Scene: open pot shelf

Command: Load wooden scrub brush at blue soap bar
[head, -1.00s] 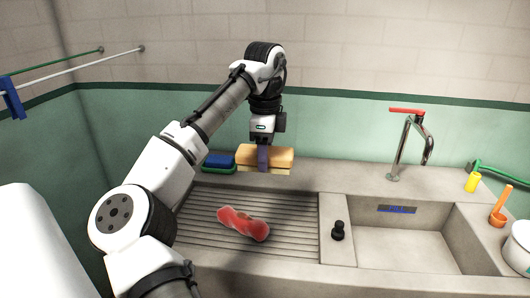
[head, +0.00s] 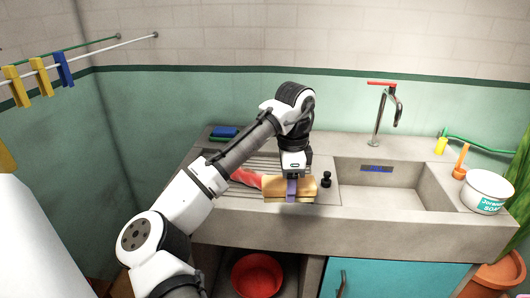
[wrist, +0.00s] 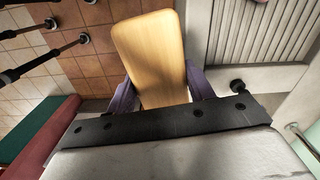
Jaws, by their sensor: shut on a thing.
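My gripper (head: 291,190) is shut on a wooden scrub brush (head: 304,185), its purple fingers on either side of the tan block. In the head view it is at the front edge of the counter, above the right part of the drainboard. The brush fills the middle of the wrist view (wrist: 152,60), its plain wooden face toward the camera. The blue soap bar (head: 224,131) lies at the back left of the counter, on or against something green. My gripper is apart from it, nearer the front and to the right.
A red cloth-like thing (head: 246,177) lies on the drainboard, partly behind my arm. A black stopper (head: 326,179) stands right of the brush. The sink basin (head: 375,190) is empty. A tap (head: 377,115) and white tub (head: 487,191) are farther right. A red bowl (head: 257,275) sits below.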

